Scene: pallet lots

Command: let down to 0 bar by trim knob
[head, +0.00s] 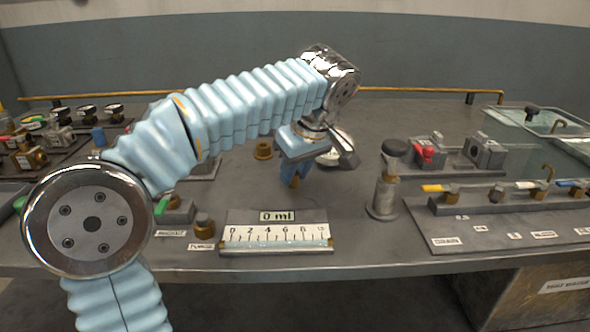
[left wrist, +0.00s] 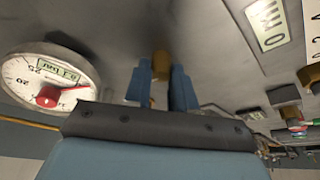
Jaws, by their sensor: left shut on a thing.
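My left gripper (head: 294,172) reaches over the bench with its blue fingers pointing down. It is shut on a small brass knob (head: 295,182), which shows between the fingertips. In the left wrist view the brass knob (left wrist: 160,66) sits between the two blue fingers (left wrist: 163,82). I cannot read a label on it. A round white gauge (left wrist: 72,76) with a red needle and a small digital readout is at the left of the wrist view. Its readout is tilted and too small to read surely. In the head view the gauge (head: 328,160) is mostly hidden behind my gripper.
A scale plate (head: 276,236) with a 0 ml display (head: 277,216) lies in front of the gripper. A dark-topped metal post (head: 385,195) stands to the right. A valve row (head: 490,196) lies beyond it. A brass fitting (head: 263,150) stands behind on the left.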

